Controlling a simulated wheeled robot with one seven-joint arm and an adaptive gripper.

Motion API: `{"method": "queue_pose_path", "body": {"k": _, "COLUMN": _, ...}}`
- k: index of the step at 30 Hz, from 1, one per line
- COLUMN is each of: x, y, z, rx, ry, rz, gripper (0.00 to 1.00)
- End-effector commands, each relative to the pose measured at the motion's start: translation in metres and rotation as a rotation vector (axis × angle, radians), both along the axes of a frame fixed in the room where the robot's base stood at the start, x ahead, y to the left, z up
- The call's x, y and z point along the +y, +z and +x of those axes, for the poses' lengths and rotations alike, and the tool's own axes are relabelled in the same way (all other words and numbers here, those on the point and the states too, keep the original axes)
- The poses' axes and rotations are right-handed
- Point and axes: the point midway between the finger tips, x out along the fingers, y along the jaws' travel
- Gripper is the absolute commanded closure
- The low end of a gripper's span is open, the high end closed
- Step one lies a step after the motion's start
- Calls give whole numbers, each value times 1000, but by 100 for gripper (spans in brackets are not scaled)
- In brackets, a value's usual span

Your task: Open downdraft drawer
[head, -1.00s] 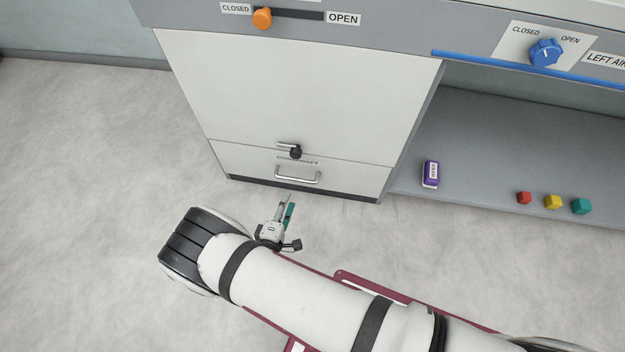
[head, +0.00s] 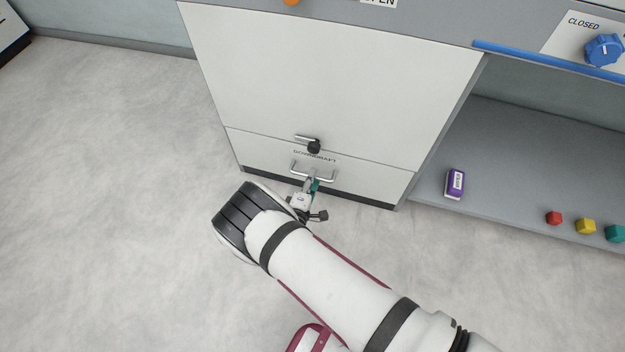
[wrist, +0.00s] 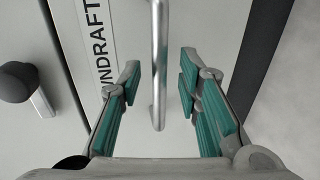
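The downdraft drawer (head: 385,183) is the low light-grey front at the bottom of the cabinet, and it looks closed. Its metal bar handle (head: 328,178) is on the drawer front, under the label. In the wrist view the handle (wrist: 159,60) runs between the two teal-padded fingers of my gripper (wrist: 160,88), with a gap on both sides. My gripper (head: 312,186) is open at the handle in the head view. A black-knobbed latch (head: 313,147) sits just above the drawer; its knob (wrist: 17,82) shows at the left of the wrist view.
An open shelf (head: 500,150) to the right holds a purple-and-white block (head: 455,184) and red (head: 554,218), yellow (head: 586,226) and teal (head: 615,233) pieces. A blue knob (head: 604,50) is at upper right. The floor left of the cabinet is clear.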

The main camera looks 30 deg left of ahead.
Motion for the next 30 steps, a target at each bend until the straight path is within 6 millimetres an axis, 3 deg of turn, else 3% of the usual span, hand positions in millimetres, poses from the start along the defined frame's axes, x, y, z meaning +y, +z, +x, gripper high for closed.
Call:
{"method": "queue_pose_path", "body": {"k": 6, "x": 3, "y": -3, "z": 14, "rx": -1, "ry": 0, "rz": 0, "gripper": 68}}
{"method": "queue_pose_path", "body": {"k": 14, "x": 4, "y": -3, "z": 15, "rx": 0, "ry": 0, "rz": -1, "gripper": 68}}
{"method": "queue_pose_path", "body": {"k": 19, "x": 3, "y": -3, "z": 15, "rx": 0, "ry": 0, "rz": 0, "gripper": 100}}
{"method": "queue_pose_path", "body": {"k": 30, "x": -1, "y": -2, "z": 11, "rx": 1, "ry": 0, "rz": -2, "gripper": 100}}
